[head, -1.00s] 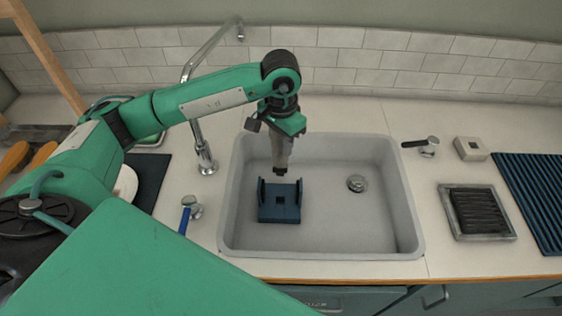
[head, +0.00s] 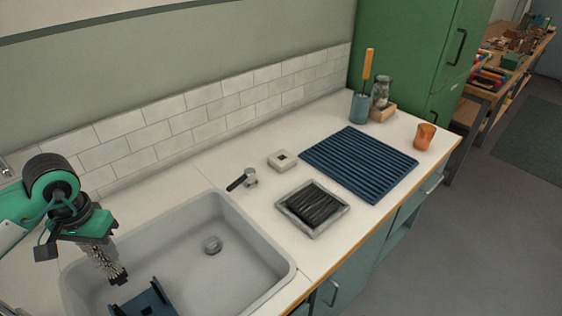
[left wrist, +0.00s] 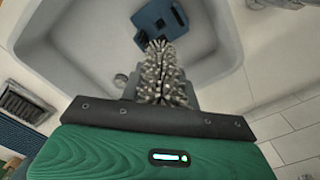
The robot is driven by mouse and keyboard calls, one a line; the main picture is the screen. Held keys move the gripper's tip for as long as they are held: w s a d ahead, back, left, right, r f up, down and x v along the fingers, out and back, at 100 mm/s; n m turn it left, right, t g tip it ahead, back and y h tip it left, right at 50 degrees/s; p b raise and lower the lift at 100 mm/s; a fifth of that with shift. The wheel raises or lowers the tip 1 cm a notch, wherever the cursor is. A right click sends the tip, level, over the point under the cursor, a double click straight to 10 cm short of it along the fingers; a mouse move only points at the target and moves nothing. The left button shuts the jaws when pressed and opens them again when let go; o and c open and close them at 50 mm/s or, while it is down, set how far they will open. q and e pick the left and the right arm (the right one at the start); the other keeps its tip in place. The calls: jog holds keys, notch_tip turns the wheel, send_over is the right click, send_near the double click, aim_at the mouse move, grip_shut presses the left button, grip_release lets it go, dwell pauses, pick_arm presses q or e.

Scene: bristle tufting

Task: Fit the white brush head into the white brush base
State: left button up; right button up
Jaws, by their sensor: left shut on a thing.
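My left gripper (head: 98,250) is shut on the brush head (head: 108,264), a piece with pale grey-white bristles and a dark square tip pointing down. In the left wrist view the brush head (left wrist: 163,75) shows between my fingers, its dark tip away from the gripper. It hangs over the sink, near a blue holder (head: 152,301) that is partly cut off in the head view. The white brush base (head: 283,160) is a small square block with a dark square hole on top, lying on the counter well to the right of my gripper. My right gripper is not in view.
The grey sink (head: 270,252) has a raised rim. A grey tray (head: 322,228) with dark strips and a blue ribbed mat (head: 375,190) lie right. An orange cup (head: 425,136) stands near the counter's end.

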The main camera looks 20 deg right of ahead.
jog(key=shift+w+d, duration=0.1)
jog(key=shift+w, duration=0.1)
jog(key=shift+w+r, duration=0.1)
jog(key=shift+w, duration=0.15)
